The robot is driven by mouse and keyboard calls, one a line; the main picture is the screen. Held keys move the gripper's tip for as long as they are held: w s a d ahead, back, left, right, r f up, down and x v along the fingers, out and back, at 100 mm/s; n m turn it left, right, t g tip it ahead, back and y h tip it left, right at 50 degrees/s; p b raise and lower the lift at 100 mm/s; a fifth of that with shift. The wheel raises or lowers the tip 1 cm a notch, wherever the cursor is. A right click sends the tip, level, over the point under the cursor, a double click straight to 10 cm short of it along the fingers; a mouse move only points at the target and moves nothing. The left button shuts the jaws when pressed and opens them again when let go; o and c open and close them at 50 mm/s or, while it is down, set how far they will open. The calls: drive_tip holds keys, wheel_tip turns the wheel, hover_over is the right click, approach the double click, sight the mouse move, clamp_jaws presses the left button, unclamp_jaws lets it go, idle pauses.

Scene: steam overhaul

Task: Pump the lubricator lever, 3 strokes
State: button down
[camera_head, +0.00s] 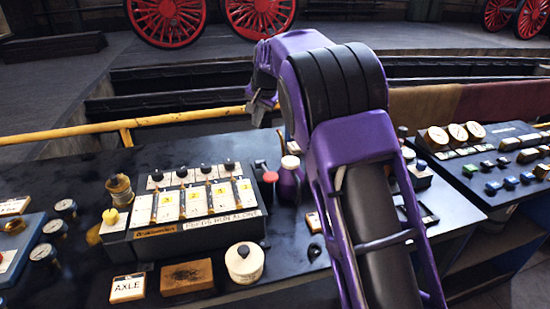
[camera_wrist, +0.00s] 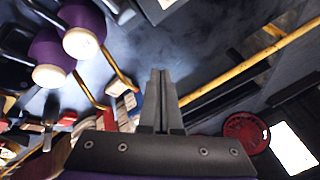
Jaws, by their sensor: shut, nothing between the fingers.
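The lubricator (camera_head: 190,238) is a dark box on the bench left of my arm, with a sloped face of several white and yellow numbered plates and black knobs along its top. A red knob (camera_head: 270,177) stands upright at its right end, and a yellow knob (camera_head: 110,217) at its left end. I cannot tell for sure which is the pump lever. My gripper (camera_head: 262,106) is raised above and behind the lubricator's right end, apart from both knobs. In the wrist view my gripper (camera_wrist: 160,78) is shut and empty.
Purple oil cans (camera_wrist: 82,42) with cream tops stand close right of the red knob. A white pot (camera_head: 244,263), a brown block (camera_head: 187,277) and an AXLE card (camera_head: 127,288) lie in front. A yellow rail (camera_head: 190,118) runs behind the bench.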

sight(265, 172)
drive_tip(key=shift+w+a, duration=0.1)
idle(0.3)
drive_tip(key=f+b, duration=0.1)
drive_tip(key=f, duration=0.1)
drive_tip(key=s+f+b, duration=0.1)
drive_tip(key=f, duration=0.2)
drive_tip(key=s+f+b, duration=0.1)
drive_tip(key=f+b, duration=0.1)
drive_tip(key=shift+d+f, duration=0.3)
drive_tip(key=shift+s+f+b, duration=0.25)
drive_tip(key=shift+f+b, duration=0.1)
drive_tip(key=shift+f, duration=0.05)
drive_tip(key=shift+f, duration=0.2)
idle(1.4)
drive_tip(key=shift+s+f, duration=0.1)
drive_tip(key=shift+f, duration=0.15)
